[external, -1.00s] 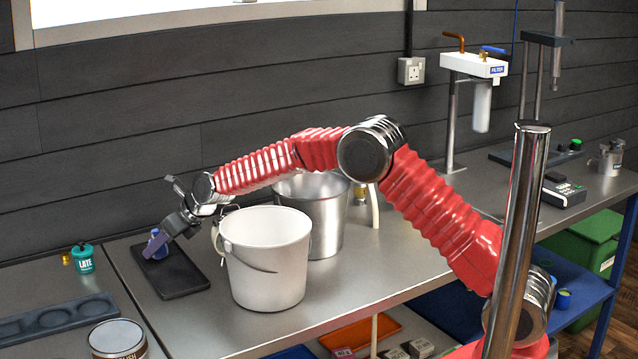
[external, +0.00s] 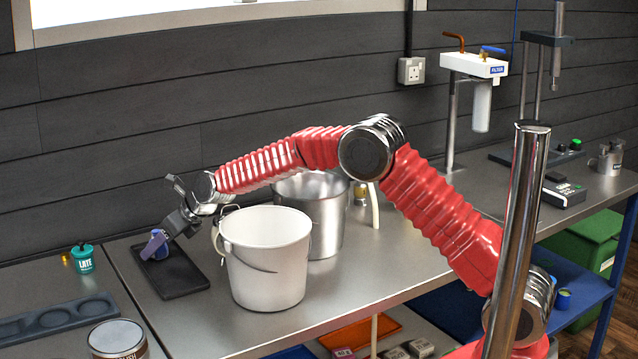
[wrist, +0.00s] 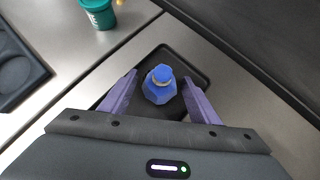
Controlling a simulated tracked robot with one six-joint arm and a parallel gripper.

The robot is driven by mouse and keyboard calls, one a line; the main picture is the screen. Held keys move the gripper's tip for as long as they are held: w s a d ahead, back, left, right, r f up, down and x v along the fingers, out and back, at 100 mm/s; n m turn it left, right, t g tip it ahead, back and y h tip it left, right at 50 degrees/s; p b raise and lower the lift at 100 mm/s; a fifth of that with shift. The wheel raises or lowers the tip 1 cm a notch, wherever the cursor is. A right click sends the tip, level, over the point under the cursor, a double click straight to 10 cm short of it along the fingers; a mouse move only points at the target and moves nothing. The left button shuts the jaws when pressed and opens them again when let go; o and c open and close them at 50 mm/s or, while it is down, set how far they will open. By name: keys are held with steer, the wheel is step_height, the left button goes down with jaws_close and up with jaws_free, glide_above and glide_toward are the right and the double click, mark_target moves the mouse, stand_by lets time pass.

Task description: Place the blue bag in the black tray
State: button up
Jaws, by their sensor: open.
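The blue bag (wrist: 160,88) sits upright inside the black tray (wrist: 190,58), with its tied neck facing the wrist camera. In the external view the bag (external: 161,252) shows only in part behind a finger, over the black tray (external: 182,283). My gripper (wrist: 160,98) is open, with one purple finger on each side of the bag. In the wrist view a gap shows between the bag and each finger. In the external view my gripper (external: 158,246) reaches down to the tray from the right.
A white bucket (external: 265,262) stands close to the right of the tray, with a steel pot (external: 325,215) behind it. A green LATE tub (external: 83,259) stands to the left. A dark tray with round recesses (external: 55,318) and a tin (external: 118,340) are at the front left.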

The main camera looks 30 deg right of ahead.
steer(key=v, duration=1.1)
steer(key=shift+s+d+r, duration=0.15)
steer(key=shift+s+r, duration=0.05)
steer(key=shift+r, duration=0.05)
stand_by(0.3)
steer(key=s+d+r+n+h, duration=0.1)
steer(key=s+d+r+n, duration=0.65)
steer(key=d, duration=0.45)
steer(key=s+d+r+n+h, duration=0.1)
steer(key=s+d+r+n, duration=0.65)
steer(key=d, duration=0.35)
steer(key=s+d+f+n+h, duration=0.1)
steer(key=s+d+f+n, duration=0.2)
steer(key=s, duration=0.5)
steer(key=s+d+f+n+g+h, duration=0.1)
steer(key=s+d+f+n, duration=0.2)
steer(key=s+d+n, duration=0.3)
steer(key=s+d+f+n+h, duration=0.1)
steer(key=s+d+f+n, duration=0.2)
steer(key=s, duration=0.8)
steer(key=d+n, duration=0.2)
steer(key=shift+d+g, duration=0.3)
steer(key=shift+d, duration=0.1)
